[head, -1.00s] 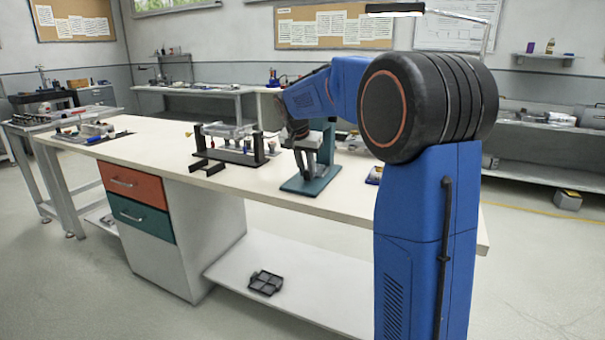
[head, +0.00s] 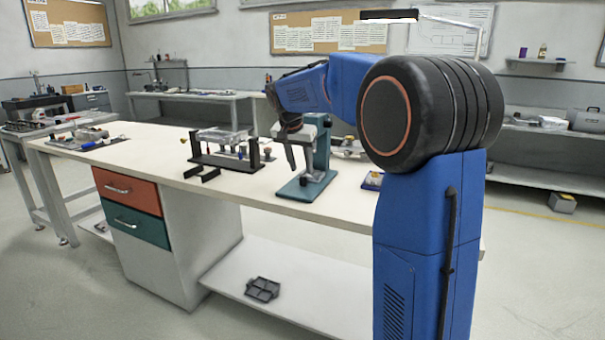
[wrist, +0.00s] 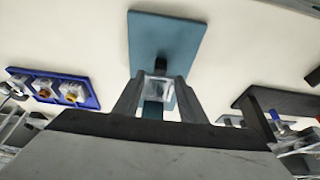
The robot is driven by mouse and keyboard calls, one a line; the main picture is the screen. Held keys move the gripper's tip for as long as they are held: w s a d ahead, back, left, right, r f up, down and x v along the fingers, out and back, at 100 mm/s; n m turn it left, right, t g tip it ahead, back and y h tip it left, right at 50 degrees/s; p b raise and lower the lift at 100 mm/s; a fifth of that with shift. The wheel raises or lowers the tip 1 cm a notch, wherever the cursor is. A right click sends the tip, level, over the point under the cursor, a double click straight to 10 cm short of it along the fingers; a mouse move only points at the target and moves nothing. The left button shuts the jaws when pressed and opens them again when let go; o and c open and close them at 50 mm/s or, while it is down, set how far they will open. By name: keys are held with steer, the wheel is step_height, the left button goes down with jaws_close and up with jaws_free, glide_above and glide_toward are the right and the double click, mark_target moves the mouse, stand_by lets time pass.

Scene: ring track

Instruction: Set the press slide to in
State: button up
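The press stands on the bench in the head view, with a teal base plate (head: 318,187), a teal column (head: 322,150) and a pale grey head at the top. In the wrist view its teal base (wrist: 165,32) lies beyond my fingertips, with a small dark block (wrist: 161,64) on it. My gripper (head: 291,165) is in front of the press head, above the base. In the wrist view my gripper (wrist: 160,80) has its fingers apart. A pale shiny block (wrist: 157,95) shows between them; I cannot tell if they touch it. The slide's position is unclear.
A black-framed fixture (head: 228,155) stands left of the press on the bench. A blue tray (head: 373,181) with small parts lies to the right and also shows in the wrist view (wrist: 52,88). Bare bench top (head: 150,150) lies farther left.

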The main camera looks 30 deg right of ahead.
steer(key=v, duration=1.3)
steer(key=shift+d, duration=0.1)
steer(key=s+a+f+n+y, duration=0.1)
steer(key=s+a+f+n, duration=0.2)
steer(key=s+f, duration=0.5)
steer(key=s+a+f+n+t+y, duration=0.1)
steer(key=s+a+f+n, duration=0.2)
steer(key=s+f, duration=0.6)
steer(key=s+a+f+n+t+y, duration=0.1)
steer(key=s+a+f+n, duration=0.2)
steer(key=s+f, duration=0.6)
steer(key=s+n, duration=0.1)
steer(key=s, duration=1.2)
steer(key=shift+a+y, duration=0.3)
steer(key=shift+a, duration=0.1)
